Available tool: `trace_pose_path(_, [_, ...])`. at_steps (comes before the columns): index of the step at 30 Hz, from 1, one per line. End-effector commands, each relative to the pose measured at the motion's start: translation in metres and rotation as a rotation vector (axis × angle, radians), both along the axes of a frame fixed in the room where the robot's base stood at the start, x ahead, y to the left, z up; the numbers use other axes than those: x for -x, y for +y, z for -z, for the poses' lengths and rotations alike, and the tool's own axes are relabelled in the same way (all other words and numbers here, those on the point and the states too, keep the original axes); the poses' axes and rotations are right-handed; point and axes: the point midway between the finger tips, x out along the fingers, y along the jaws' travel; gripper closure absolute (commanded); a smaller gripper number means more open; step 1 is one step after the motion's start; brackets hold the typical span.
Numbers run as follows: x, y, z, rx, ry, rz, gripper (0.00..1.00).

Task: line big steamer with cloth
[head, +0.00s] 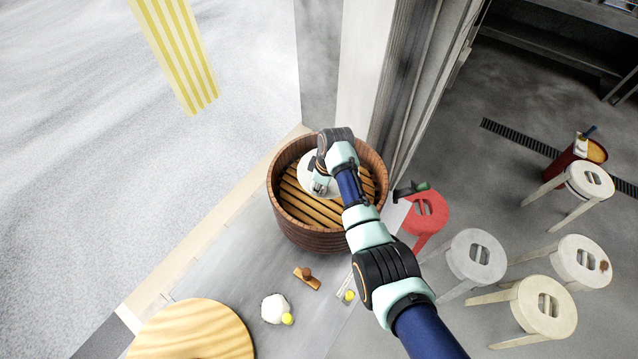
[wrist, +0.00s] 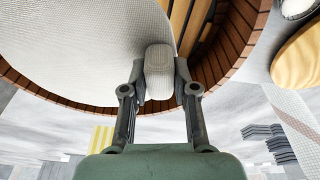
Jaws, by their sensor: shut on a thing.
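The big steamer (head: 284,218) is a round wooden tub with a slatted floor, standing on the grey counter. The white cloth (head: 306,172) is a flat round piece inside the tub, over part of the slats; my arm hides some of it. In the wrist view the cloth (wrist: 80,40) spreads across the upper left, with slats and the steamer's brick-like rim (wrist: 235,45) showing on the right. My gripper (head: 321,183) is inside the tub. Its fingers (wrist: 161,80) are shut on a pale tab at the cloth's edge. I cannot tell whether the cloth touches the slats.
A round wooden lid (head: 190,335), a white lump (head: 273,307), a yellow ball (head: 287,319) and a small knobbed wooden piece (head: 307,278) lie in front of the steamer. A red stool (head: 424,208) and several pale stools stand right. A wall post (head: 360,80) rises behind.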

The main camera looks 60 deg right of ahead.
Motion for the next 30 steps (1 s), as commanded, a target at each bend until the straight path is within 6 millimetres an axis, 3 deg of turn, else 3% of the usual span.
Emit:
trace_pose_path(1, [0.000,0.000,0.013,0.000,0.000,0.000,1.00])
trace_pose_path(16, [0.000,0.000,0.082,0.000,0.000,0.000,1.00])
trace_pose_path(22, [0.000,0.000,0.095,0.001,-0.001,0.000,1.00])
trace_pose_path(30, [0.000,0.000,0.096,0.001,0.000,0.000,1.00])
